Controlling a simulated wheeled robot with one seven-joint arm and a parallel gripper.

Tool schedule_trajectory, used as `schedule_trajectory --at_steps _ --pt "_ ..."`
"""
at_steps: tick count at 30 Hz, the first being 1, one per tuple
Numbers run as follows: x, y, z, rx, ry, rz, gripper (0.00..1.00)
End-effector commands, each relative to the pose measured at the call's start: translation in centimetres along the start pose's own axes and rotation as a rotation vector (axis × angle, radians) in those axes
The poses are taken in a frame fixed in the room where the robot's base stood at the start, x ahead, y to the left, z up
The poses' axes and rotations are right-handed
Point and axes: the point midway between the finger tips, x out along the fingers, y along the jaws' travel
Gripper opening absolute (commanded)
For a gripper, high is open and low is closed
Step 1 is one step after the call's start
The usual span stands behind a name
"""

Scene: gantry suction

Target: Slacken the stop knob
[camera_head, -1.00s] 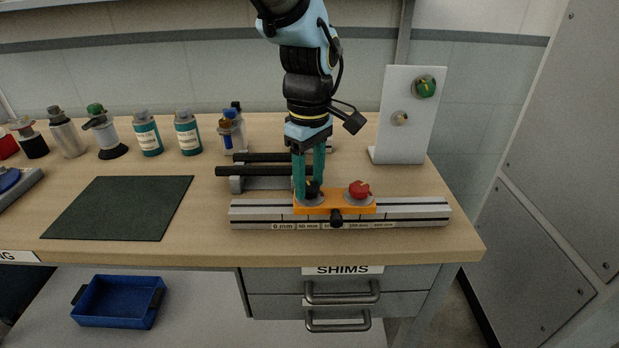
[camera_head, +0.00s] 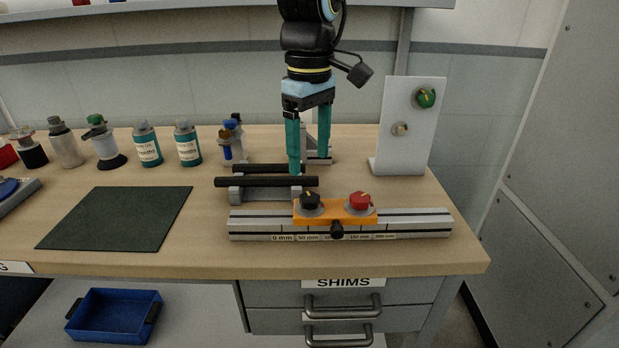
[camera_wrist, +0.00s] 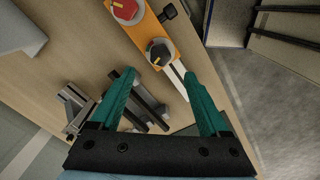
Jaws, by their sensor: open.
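An orange carriage (camera_head: 336,213) sits on a silver rail (camera_head: 415,222) with a millimetre scale along its front. On its top are a black knob (camera_head: 310,201) with a pale pointer mark at left and a red knob (camera_head: 360,201) at right. A smaller black knob (camera_head: 337,230) sticks out of its front face. No label shows which is the stop knob. My gripper (camera_head: 309,166) is open and empty, above and apart from the black top knob. In the wrist view the black top knob (camera_wrist: 160,52) lies just beyond the space between the fingertips (camera_wrist: 160,75).
Black bars (camera_head: 266,182) on grey supports lie behind the rail. A white upright panel (camera_head: 407,125) with a green knob (camera_head: 425,98) and a smaller beige knob stands at back right. Bottles (camera_head: 147,144) line the back left. A dark mat (camera_head: 116,217) lies clear at left.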

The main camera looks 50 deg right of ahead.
Motion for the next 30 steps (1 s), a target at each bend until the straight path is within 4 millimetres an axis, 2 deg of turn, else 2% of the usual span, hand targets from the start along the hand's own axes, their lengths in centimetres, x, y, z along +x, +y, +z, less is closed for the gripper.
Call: schedule_trajectory --at_steps 3,9,26,28,30 --pt "-1.6 0.1 0.0 0.000 0.000 0.002 0.79" --pt "-2.8 0.0 0.0 0.000 0.000 0.000 0.79" --pt "-2.8 0.0 0.0 -0.001 0.000 -0.001 0.79" --pt "-2.7 -0.2 -0.5 -0.002 0.000 0.000 0.79" --pt "-2.5 -0.8 -1.9 -0.007 0.000 0.002 0.79"
